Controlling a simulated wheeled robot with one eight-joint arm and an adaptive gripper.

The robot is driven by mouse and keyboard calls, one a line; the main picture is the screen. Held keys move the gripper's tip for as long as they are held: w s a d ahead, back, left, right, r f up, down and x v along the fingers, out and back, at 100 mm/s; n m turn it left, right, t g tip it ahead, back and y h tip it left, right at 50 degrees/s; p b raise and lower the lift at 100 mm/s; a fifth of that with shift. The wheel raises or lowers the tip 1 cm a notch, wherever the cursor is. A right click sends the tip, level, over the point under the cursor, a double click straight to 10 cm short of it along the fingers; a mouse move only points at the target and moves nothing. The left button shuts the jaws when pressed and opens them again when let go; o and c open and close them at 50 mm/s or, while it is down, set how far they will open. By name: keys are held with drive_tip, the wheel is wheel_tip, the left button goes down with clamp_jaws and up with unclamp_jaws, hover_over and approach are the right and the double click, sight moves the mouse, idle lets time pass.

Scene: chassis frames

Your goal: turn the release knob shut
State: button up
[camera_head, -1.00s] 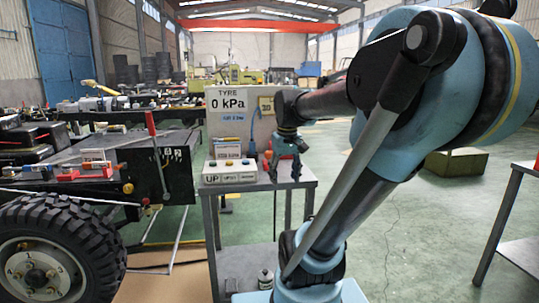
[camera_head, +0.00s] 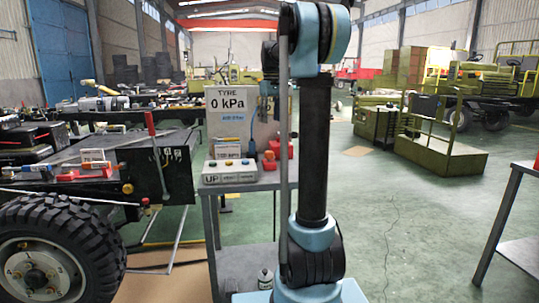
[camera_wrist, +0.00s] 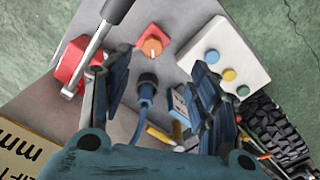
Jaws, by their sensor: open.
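The release knob looks to be the orange knob on a red square base (camera_wrist: 152,43), lying on the grey bench top in the wrist view. In the head view it shows as a small orange-red piece (camera_head: 269,159) just left of my arm. My gripper (camera_wrist: 158,70) is open and empty in the wrist view, its fingers spread below the knob in the picture, with the knob apart from both. In the head view I cannot make out the gripper; my upright arm covers part of the bench.
A white button box (camera_wrist: 222,60) stands right of the knob. A red part with a metal lever (camera_wrist: 72,66) stands left. A blue cable plug (camera_wrist: 147,82) lies between the fingers in the picture. A vehicle wheel (camera_head: 60,255) stands left.

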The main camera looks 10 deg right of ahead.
sight(270, 152)
drive_tip(key=f, duration=0.5)
drive_tip(key=w+f, duration=0.1)
drive_tip(key=f, duration=0.5)
drive_tip(key=w+f, duration=0.1)
drive_tip(key=f, duration=0.5)
drive_tip(key=shift+w, duration=0.15)
drive_tip(key=c, duration=1.1)
